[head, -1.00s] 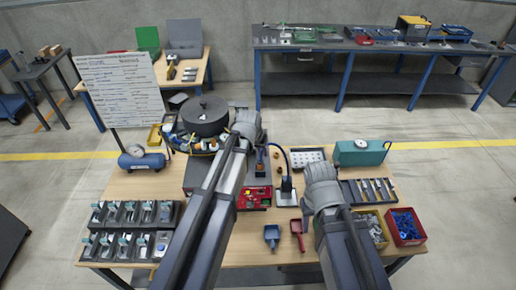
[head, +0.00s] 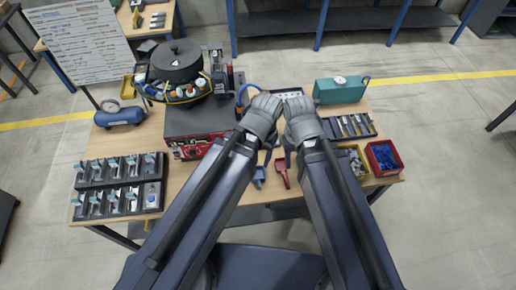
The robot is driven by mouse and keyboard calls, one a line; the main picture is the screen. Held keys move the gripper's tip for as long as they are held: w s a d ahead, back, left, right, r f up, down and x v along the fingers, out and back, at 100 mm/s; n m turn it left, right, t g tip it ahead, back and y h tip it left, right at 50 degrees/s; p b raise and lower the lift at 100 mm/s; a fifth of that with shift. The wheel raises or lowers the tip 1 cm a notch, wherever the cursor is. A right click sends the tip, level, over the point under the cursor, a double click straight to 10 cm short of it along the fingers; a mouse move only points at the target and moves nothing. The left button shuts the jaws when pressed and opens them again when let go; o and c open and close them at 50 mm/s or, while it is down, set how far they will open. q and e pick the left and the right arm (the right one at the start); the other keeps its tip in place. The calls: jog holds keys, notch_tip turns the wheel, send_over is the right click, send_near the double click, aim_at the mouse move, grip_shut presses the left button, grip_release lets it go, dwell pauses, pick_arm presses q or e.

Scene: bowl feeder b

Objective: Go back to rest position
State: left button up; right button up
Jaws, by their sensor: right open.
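My left arm reaches over the table, and its gripper (head: 268,140) is at the table's middle. Its fingers are mostly hidden by its own wrist, so I cannot tell how they stand. My right gripper (head: 290,153) is beside it, close to the left one. It is open, with its fingertips largely hidden behind the wrist; I see nothing held in it. Both wrists are above the work table (head: 145,140), between the bowl feeder (head: 175,62) and the teal case (head: 340,90).
A blue scoop (head: 259,176) and a red scoop (head: 282,172) lie near the grippers. A red bin (head: 383,158) with blue parts is at right. Black racks (head: 120,170) are front left. A blue tank (head: 120,116) and a whiteboard (head: 80,42) stand at left.

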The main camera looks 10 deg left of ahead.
pick_arm(q)
notch_tip(320, 180, down, 17)
jog(key=b, duration=1.7)
jog(key=shift+f, duration=0.2)
jog(key=shift+o, duration=0.2)
